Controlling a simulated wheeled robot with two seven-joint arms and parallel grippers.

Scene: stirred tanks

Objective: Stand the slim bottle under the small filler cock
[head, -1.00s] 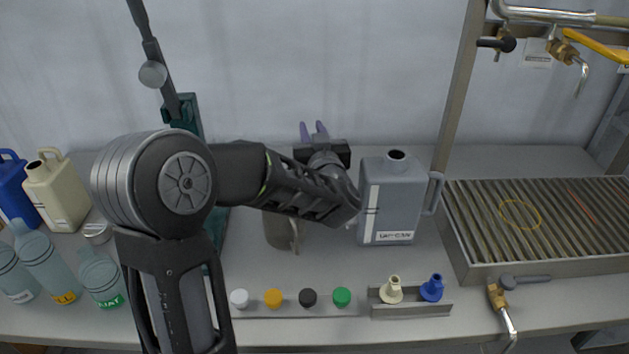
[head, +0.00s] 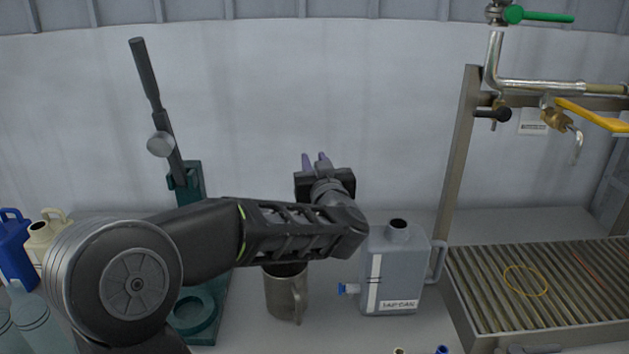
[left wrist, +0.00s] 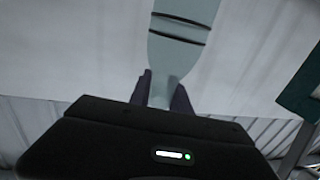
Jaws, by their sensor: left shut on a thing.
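My left gripper (head: 315,162) is raised over the back of the bench, above the steel jug (head: 287,292). In the left wrist view its fingers (left wrist: 164,88) are shut on the narrow neck of a pale blue-green slim bottle (left wrist: 178,50) with dark rings. The head view hides this bottle behind the gripper. At the right, a small brass cock with a black knob (head: 494,114) and a brass cock with a yellow lever (head: 562,121) hang from the pipework. A yellow ring (head: 525,293) lies on the slatted drip tray (head: 455,300) below. My right gripper is not in view.
A grey can (head: 400,265) stands between the jug and the tray. A green stand with a lever (head: 187,182) is behind my left arm. A steel post (head: 459,155) rises at the tray's left. Blue and cream jugs and teal bottles (head: 42,322) crowd the left.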

